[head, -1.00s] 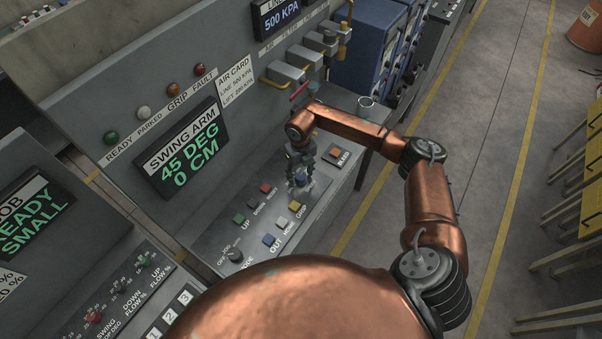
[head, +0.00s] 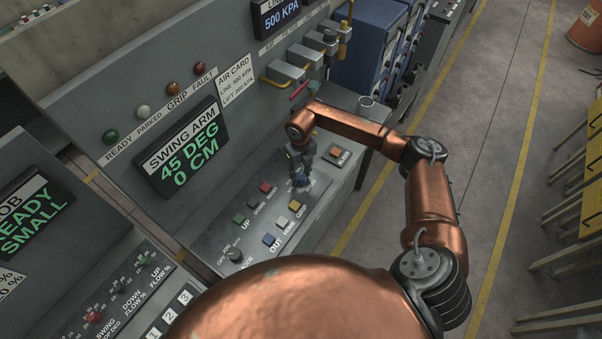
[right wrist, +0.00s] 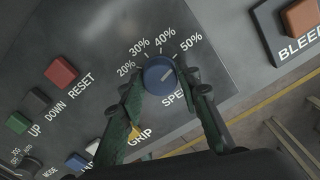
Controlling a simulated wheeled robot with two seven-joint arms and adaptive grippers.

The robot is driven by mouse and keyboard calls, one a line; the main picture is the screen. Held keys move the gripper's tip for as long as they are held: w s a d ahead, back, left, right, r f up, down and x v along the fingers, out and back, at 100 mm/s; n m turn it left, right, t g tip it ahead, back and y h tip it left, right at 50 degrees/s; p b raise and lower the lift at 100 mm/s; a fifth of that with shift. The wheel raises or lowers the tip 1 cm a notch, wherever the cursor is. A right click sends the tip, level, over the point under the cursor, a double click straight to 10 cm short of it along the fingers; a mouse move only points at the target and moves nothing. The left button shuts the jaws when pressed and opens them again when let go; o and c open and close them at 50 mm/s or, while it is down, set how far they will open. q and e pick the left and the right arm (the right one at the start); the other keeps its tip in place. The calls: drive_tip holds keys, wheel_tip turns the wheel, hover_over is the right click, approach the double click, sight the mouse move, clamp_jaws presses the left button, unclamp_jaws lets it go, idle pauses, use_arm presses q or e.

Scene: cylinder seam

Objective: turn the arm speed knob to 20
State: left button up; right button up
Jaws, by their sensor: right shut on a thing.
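The arm speed knob (right wrist: 159,76) is a round blue knob on the grey sloping panel, with printed marks from 20% to 50% around its far side. Its pale pointer line points up and right, towards the 50% mark (right wrist: 190,42). My right gripper (right wrist: 162,84) has one dark green finger on each side of the knob and is shut on it. In the head view my right gripper (head: 301,180) stands over the panel and mostly hides the knob. The swing arm display (head: 188,151) reads 45 DEG and 0 CM. My left gripper is not in view.
A red reset button (right wrist: 61,71) and other buttons lie left of the knob. An orange bleed button (right wrist: 301,17) stands on a raised box to the right. Open floor lies to the right.

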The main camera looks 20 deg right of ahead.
drive_tip(key=n+b, duration=0.2)
drive_tip(key=shift+d+f+n, duration=0.1)
drive_tip(key=shift+n, duration=0.2)
drive_tip(key=n+b, duration=0.2)
drive_tip(key=n, duration=0.1)
drive_tip(key=shift+n+b, duration=0.3)
drive_tip(key=shift+b, duration=0.05)
drive_tip(key=n+b, duration=0.4)
drive_tip(key=n, duration=0.2)
drive_tip(key=shift+w, duration=0.1)
drive_tip(key=n+b, duration=0.3)
drive_tip(key=n, duration=0.3)
drive_tip(key=shift+n, duration=0.3)
drive_tip(key=shift+r+n+b, duration=0.2)
drive_tip(key=shift+n+b, duration=1)
drive_tip(key=shift+n, duration=1.1)
drive_tip(key=o, duration=1.2)
drive_tip(key=shift+c, duration=0.2)
